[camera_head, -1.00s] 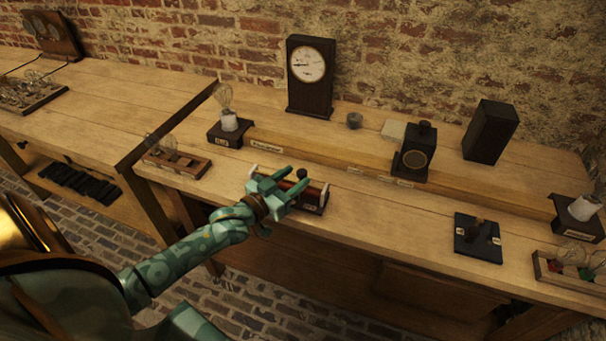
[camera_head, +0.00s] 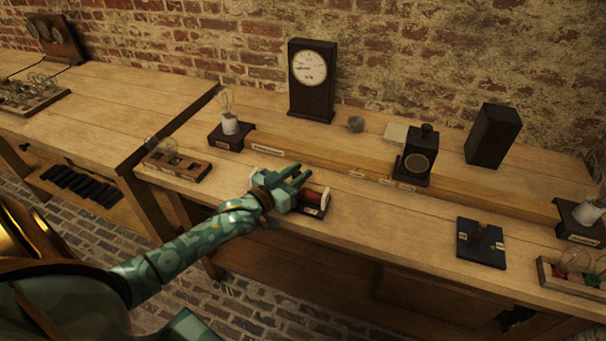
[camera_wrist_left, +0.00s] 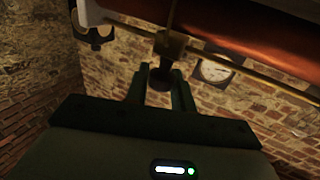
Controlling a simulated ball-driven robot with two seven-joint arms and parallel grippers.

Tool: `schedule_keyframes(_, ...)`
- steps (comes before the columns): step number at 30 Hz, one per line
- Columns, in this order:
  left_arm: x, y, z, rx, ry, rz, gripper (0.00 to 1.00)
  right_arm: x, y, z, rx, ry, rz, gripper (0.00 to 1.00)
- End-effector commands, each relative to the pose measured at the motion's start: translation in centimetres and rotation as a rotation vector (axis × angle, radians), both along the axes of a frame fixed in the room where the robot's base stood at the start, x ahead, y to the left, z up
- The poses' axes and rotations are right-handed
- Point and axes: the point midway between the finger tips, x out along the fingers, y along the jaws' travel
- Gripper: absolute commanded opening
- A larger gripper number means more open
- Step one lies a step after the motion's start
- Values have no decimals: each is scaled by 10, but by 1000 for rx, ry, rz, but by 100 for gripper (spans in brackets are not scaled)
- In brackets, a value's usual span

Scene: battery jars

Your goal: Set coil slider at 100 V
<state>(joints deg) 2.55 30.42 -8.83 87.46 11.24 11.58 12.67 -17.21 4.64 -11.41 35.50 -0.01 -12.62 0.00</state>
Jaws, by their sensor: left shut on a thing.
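The coil (camera_head: 319,198) is a reddish-brown cylinder with pale ends on a dark base near the bench's front edge. My left gripper (camera_head: 300,177) is over it and hides much of its left part. In the left wrist view, the gripper's fingers (camera_wrist_left: 160,75) are shut on the slider's dark round knob (camera_wrist_left: 159,83). The knob joins a brass block (camera_wrist_left: 170,46) on a thin rod beside the coil winding (camera_wrist_left: 255,35). A dial meter (camera_head: 310,69) in a tall dark case stands behind, its needle toward the left; its scale is too small to read. My right gripper is out of view.
A lamp on a dark box (camera_head: 230,130) and a wooden lamp rack (camera_head: 178,166) are left of the coil. A black lantern-like box (camera_head: 416,160) stands on the back ledge. A dark switch block (camera_head: 481,244) lies right; the bench between is clear.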

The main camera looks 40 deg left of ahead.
Motion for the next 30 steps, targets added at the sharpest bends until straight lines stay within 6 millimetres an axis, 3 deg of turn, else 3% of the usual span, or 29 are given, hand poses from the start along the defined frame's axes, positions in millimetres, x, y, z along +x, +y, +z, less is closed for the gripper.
schedule_keyframes(3, -7, 30, 0, 7, 4, 3, 0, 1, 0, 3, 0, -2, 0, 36)
schedule_keyframes(9, -15, 64, 0, 4, 3, 3, 0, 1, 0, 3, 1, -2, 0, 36)
schedule_keyframes(20, -17, 69, 0, 1, 2, 2, 0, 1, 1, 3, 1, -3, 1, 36)
schedule_keyframes(21, -17, 69, 0, 1, 2, 2, 36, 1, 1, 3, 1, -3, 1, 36)
schedule_keyframes(22, -17, 69, 0, 1, 2, 2, 44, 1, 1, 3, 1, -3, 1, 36)
schedule_keyframes(30, -17, 69, 0, 1, 2, 2, 44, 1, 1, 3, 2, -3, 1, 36)
